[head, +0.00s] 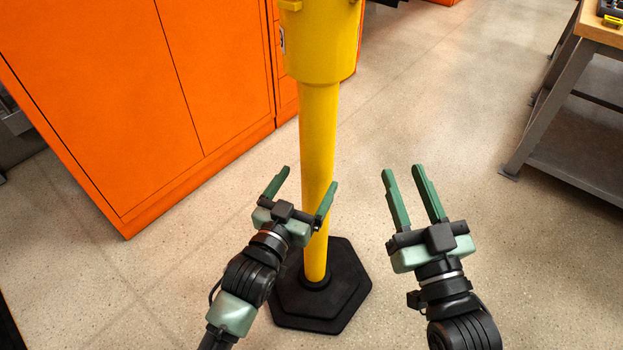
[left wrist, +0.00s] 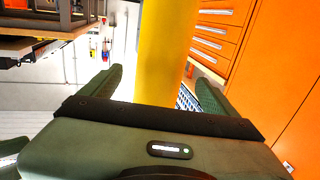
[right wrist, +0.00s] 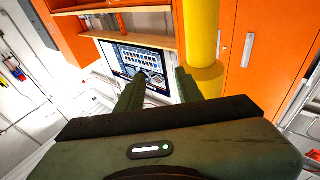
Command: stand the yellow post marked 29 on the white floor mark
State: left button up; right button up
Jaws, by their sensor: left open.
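The yellow post (head: 318,130) stands upright on a black hexagonal base (head: 340,310), with a wider collar at its top. A white label shows only edge-on at the collar's left, so its number cannot be read. My left gripper (head: 306,180) is open, with its fingers on either side of the post's shaft; the left wrist view shows the yellow shaft (left wrist: 160,50) between them. My right gripper (head: 404,170) is partly open and empty, to the right of the post. The post also shows beyond its right finger in the right wrist view (right wrist: 201,40). No white floor mark is visible.
Orange cabinets (head: 110,90) stand close behind the post on the left. A workbench (head: 600,32) with grey legs is at the upper right. The speckled floor (head: 440,110) between post and bench is clear.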

pick_arm(q)
jog(key=b+x, duration=0.1)
jog(key=x, duration=0.5)
jog(key=shift+f+b, duration=0.1)
jog(key=shift+b, duration=0.3)
jog(key=shift+w+d, duration=0.15)
jog(key=shift+w, duration=0.2)
pick_arm(e)
jog(key=s+r+t+y, duration=0.1)
jog(key=s+r+t, duration=0.3)
jog(key=r, duration=0.4)
jog(key=shift+s+t+y, duration=0.15)
jog(key=shift+t+y, duration=0.25)
jog(key=shift+t, duration=0.3)
pick_arm(q)
jog(key=c, duration=2)
jog(key=shift+r, duration=0.4)
grip_shut()
pick_arm(e)
jog(key=shift+f, duration=0.1)
jog(key=shift+w, duration=0.2)
